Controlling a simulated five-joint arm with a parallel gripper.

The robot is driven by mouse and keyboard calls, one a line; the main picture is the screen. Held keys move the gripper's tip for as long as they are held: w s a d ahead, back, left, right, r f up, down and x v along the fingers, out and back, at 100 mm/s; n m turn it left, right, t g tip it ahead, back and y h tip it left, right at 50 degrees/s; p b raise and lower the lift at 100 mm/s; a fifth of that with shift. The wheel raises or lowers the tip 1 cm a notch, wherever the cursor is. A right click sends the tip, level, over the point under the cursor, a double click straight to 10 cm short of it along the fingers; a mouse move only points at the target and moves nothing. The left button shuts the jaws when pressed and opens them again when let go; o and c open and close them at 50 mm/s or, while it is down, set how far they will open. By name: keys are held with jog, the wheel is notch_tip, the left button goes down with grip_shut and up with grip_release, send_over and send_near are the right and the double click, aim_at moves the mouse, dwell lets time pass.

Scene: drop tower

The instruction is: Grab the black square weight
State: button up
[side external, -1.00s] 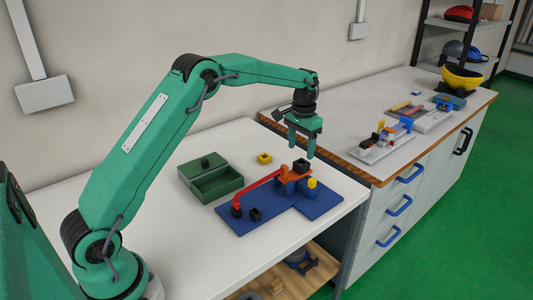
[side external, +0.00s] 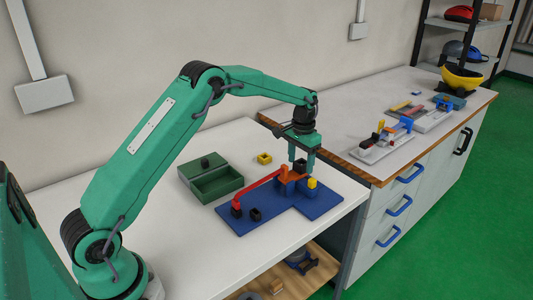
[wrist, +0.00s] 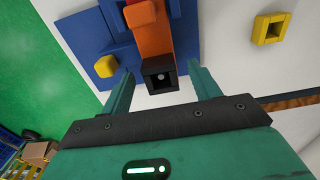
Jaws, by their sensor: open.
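A black square weight (side external: 300,166) with a hollow centre sits at the upper end of the red-orange arm of the drop tower, above the blue base (side external: 262,221). In the wrist view the black weight (wrist: 160,75) lies between the fingers, with gaps on both sides. My gripper (side external: 301,162) is open and empty, low over the tower, its fingertips close to the weight. In the wrist view my gripper (wrist: 161,84) points at the weight. Whether the tips reach below its top I cannot tell.
A yellow square ring (side external: 264,158) lies on the white table behind. A green box (side external: 216,184) with an open compartment is at left. The table's right edge is close to the base.

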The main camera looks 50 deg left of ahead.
jog(key=c, duration=1.2)
jog(key=shift+r, duration=0.2)
jog(key=shift+c, duration=0.2)
jog(key=shift+r, duration=0.55)
notch_tip(320, 180, up, 3)
jog(key=shift+d+r, duration=0.1)
jog(key=shift+d, duration=0.05)
jog(key=s+d+r, duration=0.4)
jog(key=d+r, duration=0.2)
jog(key=d, duration=0.4)
jog(key=shift+s+d+r, duration=0.2)
jog(key=shift+s, duration=0.15)
